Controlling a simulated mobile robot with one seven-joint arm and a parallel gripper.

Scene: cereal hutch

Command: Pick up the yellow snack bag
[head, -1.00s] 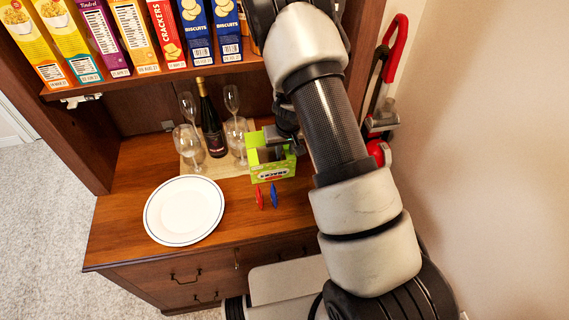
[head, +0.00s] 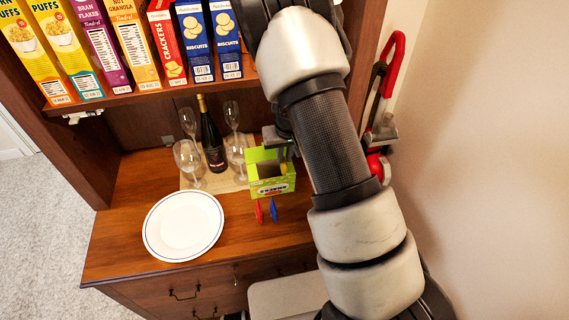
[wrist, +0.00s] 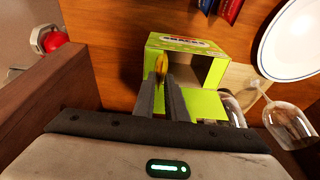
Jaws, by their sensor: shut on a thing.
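The yellow snack bag (wrist: 161,66) is held between the fingertips of my gripper (wrist: 162,82) in the wrist view. It is narrow and seen edge-on, with its lower part hidden by the fingers. The bag and fingers are at the open side of a green snack box (wrist: 188,42); I cannot tell whether the bag is fully clear of it. In the head view the green snack box (head: 272,188) stands on the wooden counter, with my gripper (head: 284,150) at its upper right, partly hidden by my arm.
A red packet (head: 259,211) and a blue packet (head: 273,210) stand in front of the box. A white plate (head: 183,226) lies to the left. A dark bottle (head: 212,145) and several glasses stand behind. Cereal boxes (head: 130,45) fill the shelf above. A wall is at right.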

